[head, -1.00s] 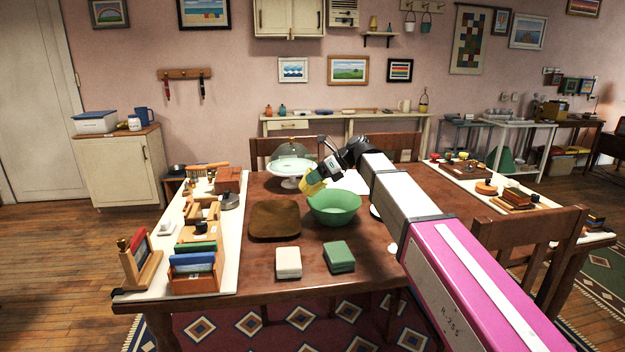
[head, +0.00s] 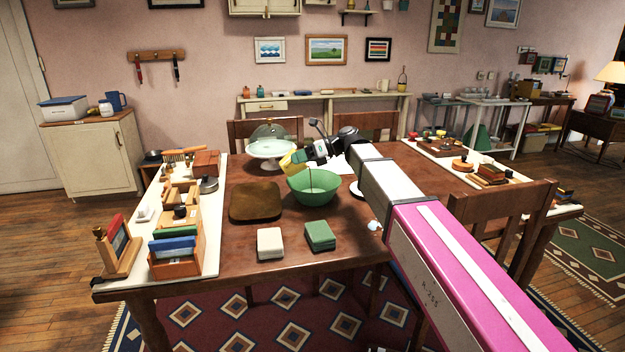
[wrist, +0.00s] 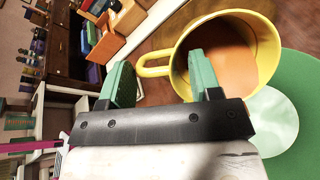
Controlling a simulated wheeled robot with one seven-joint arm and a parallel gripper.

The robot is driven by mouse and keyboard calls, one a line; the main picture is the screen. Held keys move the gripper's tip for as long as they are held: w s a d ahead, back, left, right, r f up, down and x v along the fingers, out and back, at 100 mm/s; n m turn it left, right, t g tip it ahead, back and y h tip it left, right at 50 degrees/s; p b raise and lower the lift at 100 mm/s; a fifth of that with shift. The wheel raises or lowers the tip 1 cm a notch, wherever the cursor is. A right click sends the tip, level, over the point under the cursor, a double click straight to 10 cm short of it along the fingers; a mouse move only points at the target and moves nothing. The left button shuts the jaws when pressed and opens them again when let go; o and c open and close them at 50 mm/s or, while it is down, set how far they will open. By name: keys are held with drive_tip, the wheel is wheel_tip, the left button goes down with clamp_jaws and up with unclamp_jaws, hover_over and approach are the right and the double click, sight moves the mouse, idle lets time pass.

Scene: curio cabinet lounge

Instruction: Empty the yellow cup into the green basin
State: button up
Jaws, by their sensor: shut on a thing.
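The yellow cup (head: 287,162) is tilted above the left rim of the green basin (head: 313,194). In the head view a thin line drops into the basin, perhaps a stream. The amount in the basin cannot be made out.
A brown square tray (head: 256,202) lies left of the basin. A white box (head: 270,243) and a green box (head: 320,236) are in front. A glass-domed cake stand (head: 271,147) stands behind. Crowded side boards flank the table; chairs stand behind and at right.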

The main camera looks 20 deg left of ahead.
drive_tip(key=shift+d, duration=0.1)
idle(0.6)
drive_tip(key=shift+w+d+g+y, duration=0.1)
drive_tip(key=shift+w+g+y, duration=0.05)
drive_tip(key=shift+g+y, duration=0.2)
drive_tip(key=shift+d+f+y, duration=0.1)
drive_tip(key=shift+f+y, duration=0.05)
drive_tip(key=shift+y, duration=0.1)
idle(0.4)
drive_tip(key=shift+w+d, duration=0.1)
drive_tip(key=shift+w+d+f+g+y, duration=0.15)
drive_tip(key=shift+g+y, duration=0.1)
drive_tip(key=shift+y, duration=0.35)
idle(0.5)
drive_tip(key=shift+w+d+f+g+y, duration=0.15)
drive_tip(key=shift+d+f+g+y, duration=0.15)
drive_tip(key=shift+y, duration=0.3)
idle(1.2)
drive_tip(key=shift+d+f, duration=0.1)
drive_tip(key=shift+w+f+y, duration=0.1)
drive_tip(key=shift+y, duration=0.2)
idle(0.6)
drive_tip(key=shift+w+d+f+g, duration=0.1)
drive_tip(key=shift+d+g, duration=0.1)
drive_tip(key=shift+g, duration=0.1)
